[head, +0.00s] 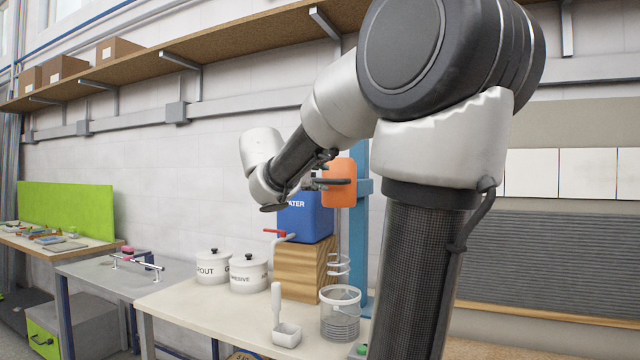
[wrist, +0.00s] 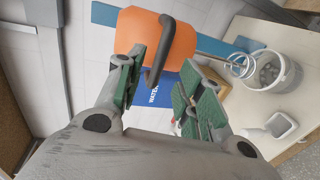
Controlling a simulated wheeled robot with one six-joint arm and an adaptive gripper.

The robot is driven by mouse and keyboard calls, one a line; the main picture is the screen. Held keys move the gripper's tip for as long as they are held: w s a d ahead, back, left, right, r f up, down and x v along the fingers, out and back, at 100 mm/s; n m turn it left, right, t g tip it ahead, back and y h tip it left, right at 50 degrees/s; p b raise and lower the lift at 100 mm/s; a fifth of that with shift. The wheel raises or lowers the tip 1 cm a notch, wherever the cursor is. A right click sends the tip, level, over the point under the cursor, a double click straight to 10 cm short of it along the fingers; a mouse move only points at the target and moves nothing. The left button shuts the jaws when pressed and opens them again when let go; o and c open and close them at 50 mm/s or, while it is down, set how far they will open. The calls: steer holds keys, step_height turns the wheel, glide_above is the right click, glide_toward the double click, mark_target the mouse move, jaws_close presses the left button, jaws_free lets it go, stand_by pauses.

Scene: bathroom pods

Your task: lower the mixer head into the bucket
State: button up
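The orange mixer head (head: 340,183) sits on a blue upright post (head: 359,240) in the head view. It also shows in the wrist view (wrist: 172,45), with a dark looped handle (wrist: 178,43). Its shaft ends in a spiral paddle (head: 338,264), which hangs above the rim of a clear grey bucket (head: 340,325). The wrist view shows the paddle (wrist: 240,64) and the bucket (wrist: 288,78) at upper right. My gripper (wrist: 162,64) is open, its green-padded fingers spread on either side of the handle. I see no clear contact. In the head view my gripper (head: 316,181) is small beside the mixer.
A blue water tank (head: 305,220) with a red tap stands on a wooden block (head: 300,268) close to the mixer. Two white lidded pots (head: 213,268) and a white scoop (head: 286,334) stand on the table (head: 190,305). A shelf (head: 200,50) runs above.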

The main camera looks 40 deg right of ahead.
mark_target(326, 181)
steer(key=x, duration=0.7)
steer(key=shift+w+d, duration=0.1)
steer(key=shift+d, duration=0.2)
steer(key=shift+c, duration=0.2)
jaws_close()
steer(key=shift+f, duration=0.1)
